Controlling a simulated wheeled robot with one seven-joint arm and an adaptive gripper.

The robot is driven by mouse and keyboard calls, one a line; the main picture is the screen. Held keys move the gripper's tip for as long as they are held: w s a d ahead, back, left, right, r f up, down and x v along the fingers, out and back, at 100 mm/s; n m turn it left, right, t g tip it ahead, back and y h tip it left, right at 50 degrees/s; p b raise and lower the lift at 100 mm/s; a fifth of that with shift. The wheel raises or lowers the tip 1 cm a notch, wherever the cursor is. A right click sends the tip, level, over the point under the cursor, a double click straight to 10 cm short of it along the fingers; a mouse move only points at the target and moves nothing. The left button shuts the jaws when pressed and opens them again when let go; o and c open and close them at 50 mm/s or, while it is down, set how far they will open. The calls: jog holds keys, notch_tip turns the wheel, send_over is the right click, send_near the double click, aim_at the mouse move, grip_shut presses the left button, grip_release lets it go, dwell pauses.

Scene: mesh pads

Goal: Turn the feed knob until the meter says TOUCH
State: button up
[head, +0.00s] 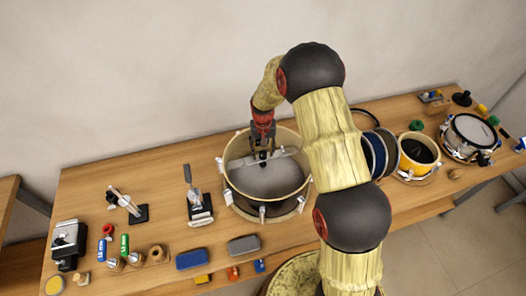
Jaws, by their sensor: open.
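A large round drum-like shell (233,190) stands near the middle of the table, with a metal bar (286,152) across its open top. My gripper (263,155) points down over this bar, with its fingertips at or just above a small dark part at the bar's middle. The fingers largely cover that part, so I cannot tell whether it is the feed knob or whether they touch it. The fingers are apart. I cannot make out a meter or any reading.
The wooden table (90,190) holds a dark-and-silver device (67,242), small stands (198,205), grey-blue blocks (191,259), a yellow drum (414,168) and a white-topped drum (470,131). My arm covers the table right of the large shell. Bare wood lies at the back left.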

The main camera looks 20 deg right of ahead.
aim_at(263, 153)
notch_tip(263, 153, up, 12)
dwell(0.7)
dwell(0.4)
jog(key=s+r+n+t+b, duration=0.1)
jog(key=s+r+b, duration=0.5)
jog(key=s, duration=1)
jog(key=s+r+n+t+b, duration=0.1)
jog(key=s+r+t+b, duration=0.3)
jog(key=s, duration=1.2)
notch_tip(263, 153, up, 2)
jog(key=b, duration=0.2)
jog(key=shift+s+t+b, duration=0.3)
jog(key=shift+s, duration=0.05)
